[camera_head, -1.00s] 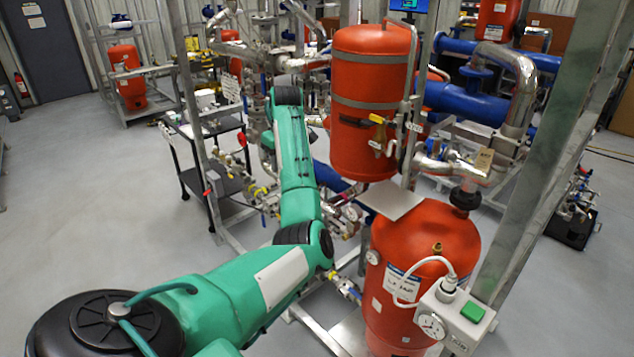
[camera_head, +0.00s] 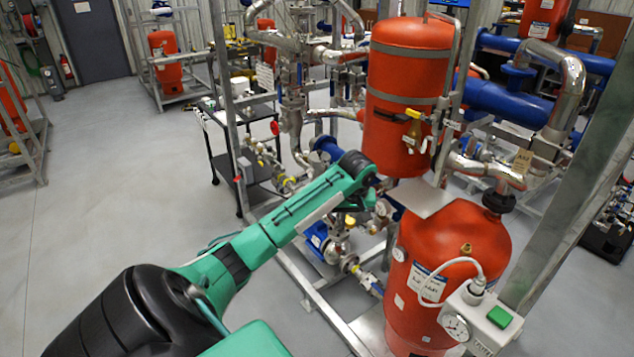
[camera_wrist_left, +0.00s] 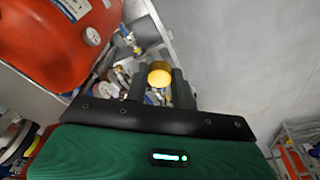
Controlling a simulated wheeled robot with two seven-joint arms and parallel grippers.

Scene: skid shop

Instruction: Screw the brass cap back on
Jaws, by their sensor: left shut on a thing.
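The brass cap (camera_wrist_left: 159,72) is a short, round, gold-coloured piece in the left wrist view. My left gripper (camera_wrist_left: 160,86) is shut on it, with a dark finger on either side. The lower red tank (camera_head: 440,315) has a small brass fitting (camera_head: 466,249) on top, to the right of and apart from my arm's end. My right gripper is out of view.
The upper red tank (camera_head: 409,75) hangs above, with a grey plate (camera_head: 424,198) between the tanks. A white gauge box (camera_head: 470,318) with a hose is at the lower tank's right. A steel post (camera_head: 575,175) rises at right. Pipes and valves crowd behind; the left floor is clear.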

